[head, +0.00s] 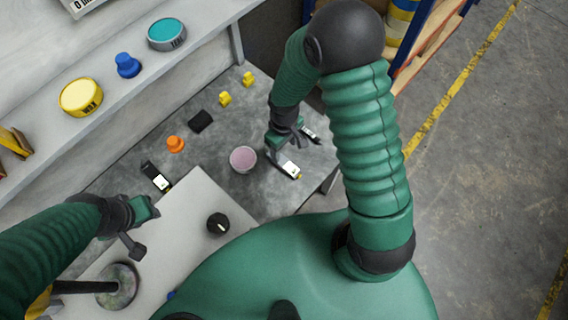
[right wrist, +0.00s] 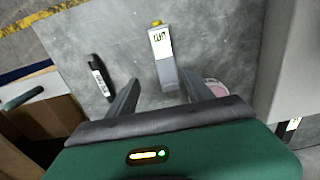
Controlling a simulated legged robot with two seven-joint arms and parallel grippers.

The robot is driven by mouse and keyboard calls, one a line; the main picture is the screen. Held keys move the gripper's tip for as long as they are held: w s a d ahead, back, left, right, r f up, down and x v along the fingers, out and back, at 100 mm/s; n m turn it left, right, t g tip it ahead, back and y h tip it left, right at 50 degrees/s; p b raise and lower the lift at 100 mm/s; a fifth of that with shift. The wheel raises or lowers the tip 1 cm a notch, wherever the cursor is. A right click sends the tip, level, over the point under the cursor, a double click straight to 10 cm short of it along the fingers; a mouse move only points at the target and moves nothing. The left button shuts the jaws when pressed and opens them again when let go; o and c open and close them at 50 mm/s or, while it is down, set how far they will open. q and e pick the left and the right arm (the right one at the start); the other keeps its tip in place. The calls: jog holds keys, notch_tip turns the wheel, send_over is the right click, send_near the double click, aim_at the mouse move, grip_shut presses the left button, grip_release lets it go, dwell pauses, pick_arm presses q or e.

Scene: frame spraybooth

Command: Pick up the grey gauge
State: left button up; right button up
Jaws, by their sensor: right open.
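The grey gauge (head: 284,163) lies on the grey worktop, with a white label and a yellow tip. In the right wrist view the grey gauge (right wrist: 164,58) lies just ahead, its near end between the fingers. My right gripper (right wrist: 160,77) is open, with a finger either side of that end and nothing clamped. In the head view my right gripper (head: 285,149) is over the gauge and partly covers it. My left gripper (head: 137,232) is over the pale board at lower left; its jaw opening does not show clearly.
A black gauge (head: 310,134) lies beside the right gripper, and another dark one (head: 157,177) lies farther left. A pink round tub (head: 243,159) stands close to the grey gauge. A black knob (head: 218,224) sits on the pale board (head: 185,213). A shelf (head: 150,75) runs along the back.

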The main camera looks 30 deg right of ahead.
aim_at(281, 160)
jog(key=f, duration=0.2)
jog(key=a+f+b, duration=0.1)
jog(key=f, duration=0.1)
jog(key=f+b, duration=0.1)
jog(key=f, duration=0.1)
jog(key=shift+s+a+f, duration=0.1)
jog(key=shift+s+a, duration=0.05)
jog(key=shift+a, duration=0.15)
jog(key=shift+d+f, duration=0.1)
jog(key=shift+f, duration=0.2)
jog(key=shift+d, duration=0.2)
jog(key=shift+a+r, duration=0.1)
jog(key=shift+a, duration=0.1)
jog(key=c, duration=0.9)
pick_arm(q)
jog(key=shift+a+f, duration=0.2)
jog(key=shift+f, duration=0.4)
jog(key=shift+a+f, duration=0.15)
jog(key=shift+f, duration=0.45)
pick_arm(e)
grip_shut()
